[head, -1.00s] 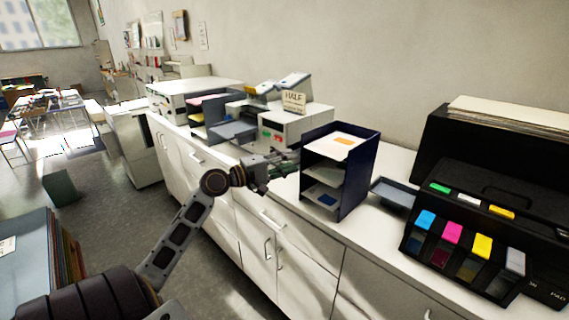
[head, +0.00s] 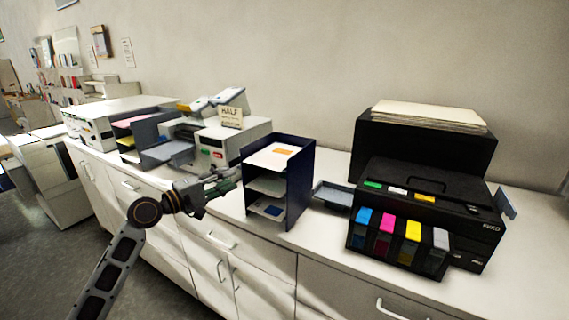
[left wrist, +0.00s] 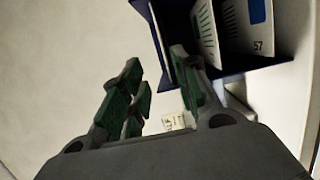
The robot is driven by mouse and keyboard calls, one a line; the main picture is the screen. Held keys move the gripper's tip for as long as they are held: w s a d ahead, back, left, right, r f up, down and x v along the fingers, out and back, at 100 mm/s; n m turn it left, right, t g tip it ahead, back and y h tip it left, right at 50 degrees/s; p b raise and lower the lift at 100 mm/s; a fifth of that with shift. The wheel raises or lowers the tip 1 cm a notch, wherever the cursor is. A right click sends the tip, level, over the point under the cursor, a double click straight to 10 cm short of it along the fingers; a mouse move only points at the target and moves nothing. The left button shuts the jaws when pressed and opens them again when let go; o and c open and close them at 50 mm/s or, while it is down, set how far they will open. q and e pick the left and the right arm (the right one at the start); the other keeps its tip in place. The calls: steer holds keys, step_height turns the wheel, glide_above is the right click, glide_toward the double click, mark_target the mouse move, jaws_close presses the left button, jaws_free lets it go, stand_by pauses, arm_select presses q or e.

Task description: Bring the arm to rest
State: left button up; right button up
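My left arm reaches in from the lower left of the head view. Its gripper (head: 222,184) is just left of the navy paper sorter (head: 293,195), above the front of the white counter (head: 331,242). In the left wrist view the gripper's green-padded fingers (left wrist: 155,92) stand apart with nothing between them. The sorter (left wrist: 268,70) with its printed cards shows beyond the right finger. I cannot tell whether that finger touches it. My right arm and gripper are not in view.
A black printer (head: 430,215) with coloured cartridges stands right of the sorter, with a small grey tray (head: 333,193) between them. A white printer (head: 240,140) with a "HALF" sign (head: 231,117) stands behind the gripper. Open floor (head: 50,270) lies left of the counter.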

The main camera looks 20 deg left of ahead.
arm_select(q)
steer(key=shift+m, duration=0.3)
